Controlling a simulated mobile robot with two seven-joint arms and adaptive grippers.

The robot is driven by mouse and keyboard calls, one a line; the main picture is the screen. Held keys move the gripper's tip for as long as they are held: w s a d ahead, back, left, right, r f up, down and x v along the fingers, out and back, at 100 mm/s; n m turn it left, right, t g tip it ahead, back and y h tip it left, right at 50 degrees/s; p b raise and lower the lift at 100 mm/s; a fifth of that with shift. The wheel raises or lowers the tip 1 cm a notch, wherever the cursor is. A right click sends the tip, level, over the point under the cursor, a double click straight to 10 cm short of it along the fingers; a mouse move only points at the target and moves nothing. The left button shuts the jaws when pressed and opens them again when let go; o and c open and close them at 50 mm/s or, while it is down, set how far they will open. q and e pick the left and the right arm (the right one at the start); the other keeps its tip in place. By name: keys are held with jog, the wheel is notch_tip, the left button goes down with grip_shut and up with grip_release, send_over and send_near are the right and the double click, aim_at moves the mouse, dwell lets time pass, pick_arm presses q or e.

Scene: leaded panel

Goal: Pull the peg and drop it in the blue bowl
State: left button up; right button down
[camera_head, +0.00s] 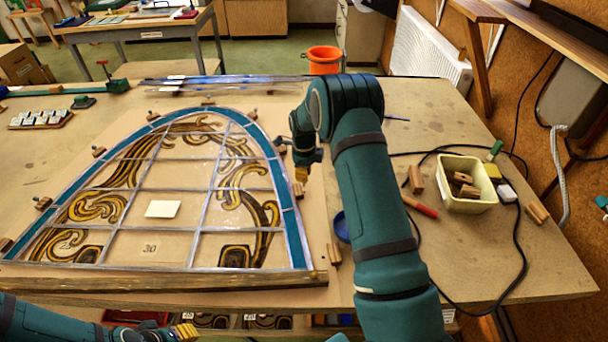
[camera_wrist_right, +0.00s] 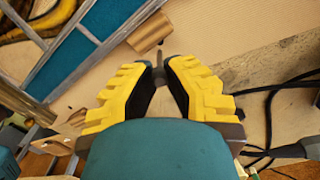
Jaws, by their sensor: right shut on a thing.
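The leaded panel (camera_head: 196,205) lies on the table, with small wooden blocks around its edge. My right gripper (camera_head: 299,186) is at the panel's right edge. In the right wrist view its yellow fingers (camera_wrist_right: 160,75) are shut on a thin grey peg (camera_wrist_right: 159,62), beside a wooden block (camera_wrist_right: 149,33). Whether the peg is clear of the board cannot be told. The blue bowl (camera_head: 341,227) is right of the panel, mostly hidden by my right arm. My left gripper (camera_head: 184,332) is at the bottom edge, partly cut off; its jaws are unclear.
A pale yellow tub (camera_head: 466,187) with wooden blocks stands at the right. A red-handled tool (camera_head: 420,206), a loose block (camera_head: 416,179) and a black cable (camera_head: 522,250) lie nearby. An orange bucket (camera_head: 324,60) stands beyond the table. The table's right front is mostly clear.

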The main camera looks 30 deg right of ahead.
jog(key=shift+r+p, duration=0.35)
jog(key=shift+r, duration=1.6)
pick_arm(q)
jog(key=shift+r, duration=0.6)
jog(key=shift+a+r, duration=0.1)
